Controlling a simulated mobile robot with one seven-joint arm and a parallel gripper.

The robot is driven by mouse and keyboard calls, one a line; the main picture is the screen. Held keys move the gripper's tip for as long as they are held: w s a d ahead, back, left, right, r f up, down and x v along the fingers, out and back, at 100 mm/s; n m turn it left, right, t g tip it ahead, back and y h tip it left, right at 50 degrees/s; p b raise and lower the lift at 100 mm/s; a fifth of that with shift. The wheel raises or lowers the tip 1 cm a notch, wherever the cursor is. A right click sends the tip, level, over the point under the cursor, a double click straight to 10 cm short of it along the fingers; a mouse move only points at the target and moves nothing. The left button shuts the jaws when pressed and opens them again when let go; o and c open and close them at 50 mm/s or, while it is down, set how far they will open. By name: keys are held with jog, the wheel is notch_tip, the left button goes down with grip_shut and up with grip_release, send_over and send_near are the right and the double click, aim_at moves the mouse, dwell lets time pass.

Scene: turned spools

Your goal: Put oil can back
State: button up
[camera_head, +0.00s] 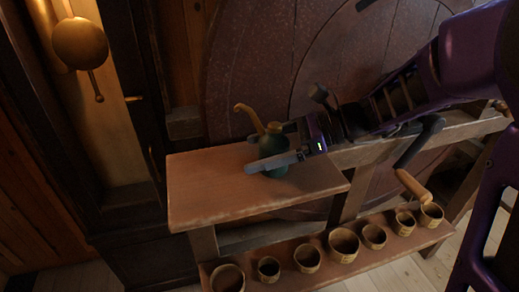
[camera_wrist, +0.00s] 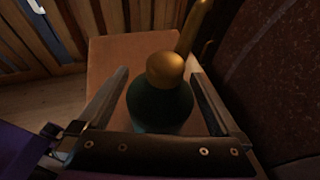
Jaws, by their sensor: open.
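The oil can has a dark green body (camera_head: 270,150) with a brass cap and spout (camera_head: 249,116). It stands upright on the small wooden shelf top (camera_head: 215,188), towards its back right. My gripper (camera_head: 268,146) is at the can, with one finger in front of it and the other behind. In the wrist view the can (camera_wrist: 160,105) sits between the two open fingers (camera_wrist: 160,85), with a visible gap on each side near the tips. The lower part of the can is partly hidden by the near finger in the head view and by the gripper body in the wrist view.
A lower ledge (camera_head: 385,262) holds a row of several small wooden cups (camera_head: 343,244). A crank with a wooden handle (camera_head: 413,186) is right of the shelf top. A large reddish round panel (camera_head: 350,60) stands close behind. The shelf top's left part is clear.

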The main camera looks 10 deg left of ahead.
jog(key=p+v, duration=0.1)
jog(key=v, duration=1)
jog(key=shift+w+d+r, duration=0.1)
jog(key=shift+d, duration=0.25)
jog(key=shift+p, duration=0.3)
